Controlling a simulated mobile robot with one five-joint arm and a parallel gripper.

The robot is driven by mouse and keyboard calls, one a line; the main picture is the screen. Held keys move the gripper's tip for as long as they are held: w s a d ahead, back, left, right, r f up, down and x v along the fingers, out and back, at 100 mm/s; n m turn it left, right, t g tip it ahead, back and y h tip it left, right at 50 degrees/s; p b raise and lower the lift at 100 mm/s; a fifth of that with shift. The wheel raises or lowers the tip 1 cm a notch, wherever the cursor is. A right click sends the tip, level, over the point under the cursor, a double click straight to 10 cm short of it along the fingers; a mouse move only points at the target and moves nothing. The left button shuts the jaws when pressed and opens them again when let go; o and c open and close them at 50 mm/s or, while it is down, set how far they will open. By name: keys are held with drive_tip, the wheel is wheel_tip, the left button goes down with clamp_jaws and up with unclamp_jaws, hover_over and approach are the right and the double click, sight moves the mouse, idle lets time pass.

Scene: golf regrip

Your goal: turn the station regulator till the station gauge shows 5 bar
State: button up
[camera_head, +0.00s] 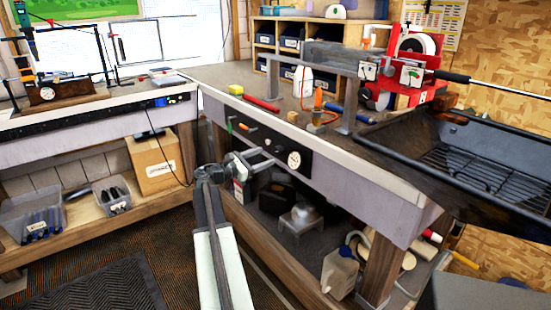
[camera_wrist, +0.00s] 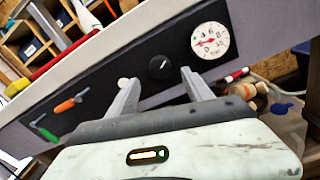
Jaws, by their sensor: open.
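The station gauge (camera_wrist: 210,40) is a round white dial with a red needle on a black panel. The needle points to the left side of the dial, but I cannot read an exact value. It also shows in the head view (camera_head: 294,159). The regulator (camera_wrist: 160,67) is a round black knob with a light mark, left of the gauge. My gripper (camera_wrist: 160,79) is open, its two fingers pointing at the panel on either side of the knob in the wrist view. I cannot tell whether they touch it. In the head view my gripper (camera_head: 270,156) is in front of the panel and hides the knob.
A green lever (camera_wrist: 45,130) and an orange lever (camera_wrist: 65,105) sit on the panel left of the knob. The bench top (camera_head: 225,97) overhangs above. A black sink-like tray (camera_head: 470,150) is at the right. A white jug (camera_head: 340,275) stands on the low shelf.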

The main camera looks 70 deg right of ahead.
sight(275, 152)
drive_tip(key=x, duration=0.6)
drive_tip(key=shift+s+d, duration=0.1)
drive_tip(key=shift+d, duration=0.05)
clamp_jaws()
